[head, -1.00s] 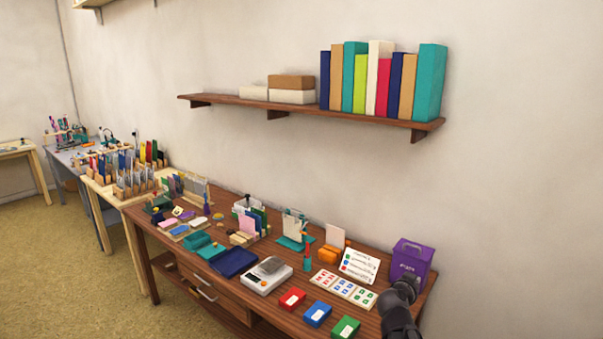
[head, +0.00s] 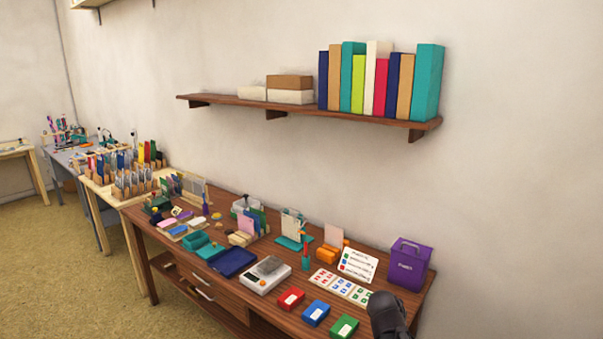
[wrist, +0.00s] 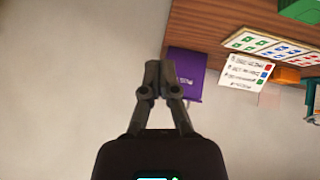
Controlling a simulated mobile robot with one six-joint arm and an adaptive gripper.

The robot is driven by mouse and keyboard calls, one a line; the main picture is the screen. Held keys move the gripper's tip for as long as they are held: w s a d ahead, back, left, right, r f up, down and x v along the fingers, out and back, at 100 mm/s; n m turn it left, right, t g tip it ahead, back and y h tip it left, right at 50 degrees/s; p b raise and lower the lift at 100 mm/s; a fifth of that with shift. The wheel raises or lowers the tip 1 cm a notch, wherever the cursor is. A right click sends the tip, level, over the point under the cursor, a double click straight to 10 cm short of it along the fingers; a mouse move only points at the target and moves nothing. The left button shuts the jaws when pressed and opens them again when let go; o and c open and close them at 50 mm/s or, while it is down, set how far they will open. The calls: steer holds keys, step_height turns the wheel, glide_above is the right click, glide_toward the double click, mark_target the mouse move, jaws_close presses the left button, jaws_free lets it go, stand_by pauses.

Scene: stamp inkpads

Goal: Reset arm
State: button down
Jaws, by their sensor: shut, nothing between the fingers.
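My gripper (wrist: 159,78) is shut and empty in the wrist view, its fingertips together in front of the purple box (wrist: 190,70). In the head view only a dark part of my arm shows, at the lower right over the front right of the table. The fingertips cannot be made out there. The red inkpad (head: 291,298), blue inkpad (head: 316,313) and green inkpad (head: 344,326) sit in a row along the table's front edge. A green block also shows at the top right of the wrist view (wrist: 300,10).
The purple box (head: 408,264) stands at the table's right end. A stamped card sheet (head: 342,286) and a white sign (head: 359,265) are left of it. A scale (head: 265,275) and blue tray (head: 233,262) lie further left. A bookshelf (head: 300,108) hangs above.

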steer(key=s+a+f+n+g+y, duration=0.55)
steer(key=s+a, duration=0.25)
steer(key=a, duration=0.3)
step_height(320, 180, down, 9)
steer(key=s+b, duration=0.3)
steer(key=b, duration=0.7)
step_height(320, 180, up, 16)
steer(key=p, duration=1.6)
steer(key=shift+w+d+r, duration=0.15)
steer(key=shift+w+d, duration=0.05)
steer(key=shift+d, duration=0.25)
